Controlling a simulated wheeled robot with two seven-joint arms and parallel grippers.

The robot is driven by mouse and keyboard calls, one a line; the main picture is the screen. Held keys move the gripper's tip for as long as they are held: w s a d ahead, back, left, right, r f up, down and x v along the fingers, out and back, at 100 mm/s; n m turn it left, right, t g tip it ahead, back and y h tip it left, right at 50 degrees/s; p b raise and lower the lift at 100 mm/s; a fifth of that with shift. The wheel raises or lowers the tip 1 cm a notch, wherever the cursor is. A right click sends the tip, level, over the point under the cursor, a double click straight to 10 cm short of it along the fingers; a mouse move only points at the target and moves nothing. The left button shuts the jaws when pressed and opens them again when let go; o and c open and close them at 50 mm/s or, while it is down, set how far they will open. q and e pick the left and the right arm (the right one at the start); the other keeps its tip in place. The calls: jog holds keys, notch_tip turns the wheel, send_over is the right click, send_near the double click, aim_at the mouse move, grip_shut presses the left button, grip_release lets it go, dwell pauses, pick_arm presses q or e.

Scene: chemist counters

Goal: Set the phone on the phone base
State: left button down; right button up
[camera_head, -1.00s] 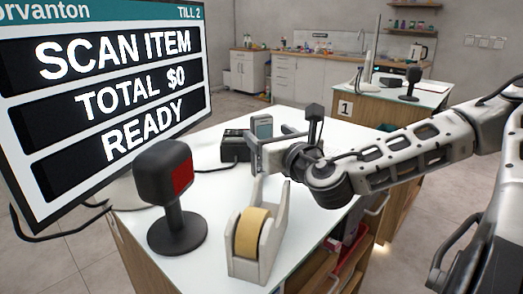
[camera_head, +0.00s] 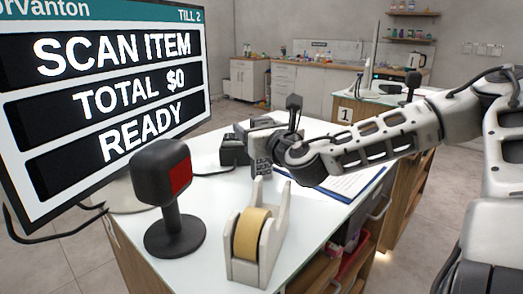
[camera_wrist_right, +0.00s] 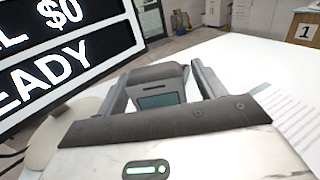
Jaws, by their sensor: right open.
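The phone (camera_head: 261,165) is a grey handset with a keypad, standing roughly upright on the white counter. My right gripper (camera_head: 254,132) is at its upper part and hides its top in the head view. In the right wrist view, a dark grey body with a teal screen, apparently the phone (camera_wrist_right: 157,101), lies between the two fingers of my right gripper (camera_wrist_right: 160,80), which are apart. Whether either finger touches it cannot be told. The black phone base (camera_head: 231,150) sits just left of the phone, with a cable on the counter. My left gripper is out of view.
A till screen (camera_head: 105,90) stands at the left. A black scanner (camera_head: 165,190) and a tape dispenser (camera_head: 258,240) stand at the front of the counter. A clipboard with paper (camera_head: 350,184) lies under my right arm. Another counter (camera_head: 375,113) is behind.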

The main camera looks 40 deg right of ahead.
jog(key=c, duration=1.2)
